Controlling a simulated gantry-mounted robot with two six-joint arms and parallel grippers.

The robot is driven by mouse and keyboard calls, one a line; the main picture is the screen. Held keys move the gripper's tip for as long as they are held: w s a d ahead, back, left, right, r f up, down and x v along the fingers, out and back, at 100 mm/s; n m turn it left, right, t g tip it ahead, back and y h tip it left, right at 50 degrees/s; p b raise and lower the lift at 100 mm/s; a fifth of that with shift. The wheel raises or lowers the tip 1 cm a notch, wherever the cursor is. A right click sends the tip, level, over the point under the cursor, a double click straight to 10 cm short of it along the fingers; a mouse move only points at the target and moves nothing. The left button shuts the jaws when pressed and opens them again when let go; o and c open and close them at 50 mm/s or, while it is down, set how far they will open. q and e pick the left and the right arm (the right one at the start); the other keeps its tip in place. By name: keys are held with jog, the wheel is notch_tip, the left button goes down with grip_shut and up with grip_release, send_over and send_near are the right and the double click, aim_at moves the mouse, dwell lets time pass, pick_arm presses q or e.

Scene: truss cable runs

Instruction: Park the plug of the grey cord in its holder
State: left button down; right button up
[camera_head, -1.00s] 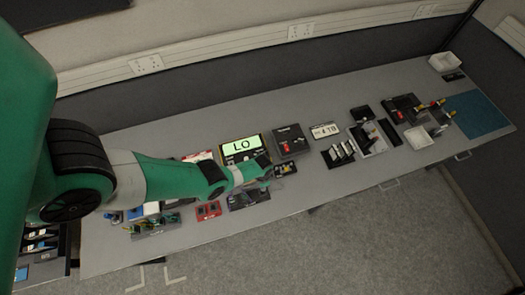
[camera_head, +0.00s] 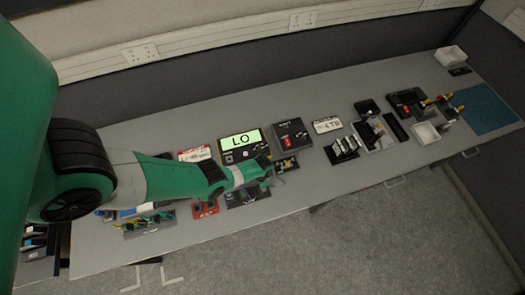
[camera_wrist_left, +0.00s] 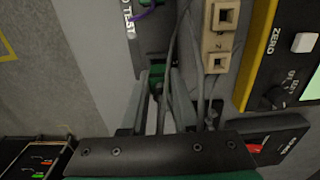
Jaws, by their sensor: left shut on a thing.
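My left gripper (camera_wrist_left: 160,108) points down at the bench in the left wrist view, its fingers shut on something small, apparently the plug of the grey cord. The plug itself is mostly hidden between the fingers. Grey cord (camera_wrist_left: 172,45) runs from the top of that view down to the fingers, and another grey strand passes just right of them. A small green block (camera_wrist_left: 157,72) shows just beyond the fingertips. In the head view my left gripper (camera_head: 266,172) is over the bench, in front of the meter reading LO. I cannot tell which fixture is the holder. My right gripper is not in view.
A beige block with square sockets (camera_wrist_left: 217,40) is close right of the fingers. The yellow-edged LO meter (camera_head: 242,143) is behind the gripper. A dark box with a red switch (camera_head: 292,134) stands right of it. Bare bench (camera_head: 310,185) lies to the gripper's right.

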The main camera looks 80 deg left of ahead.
pick_arm(q)
jog(key=shift+f+b, duration=0.8)
jog(key=shift+b, duration=0.05)
dwell(2.1)
jog(key=c, duration=0.6)
grip_release()
jog(key=shift+r, duration=0.1)
jog(key=shift+r+p, duration=2.4)
jog(key=shift+p, duration=0.15)
notch_tip(320, 180, up, 4)
jog(key=p, duration=0.4)
jog(key=shift+r, duration=0.1)
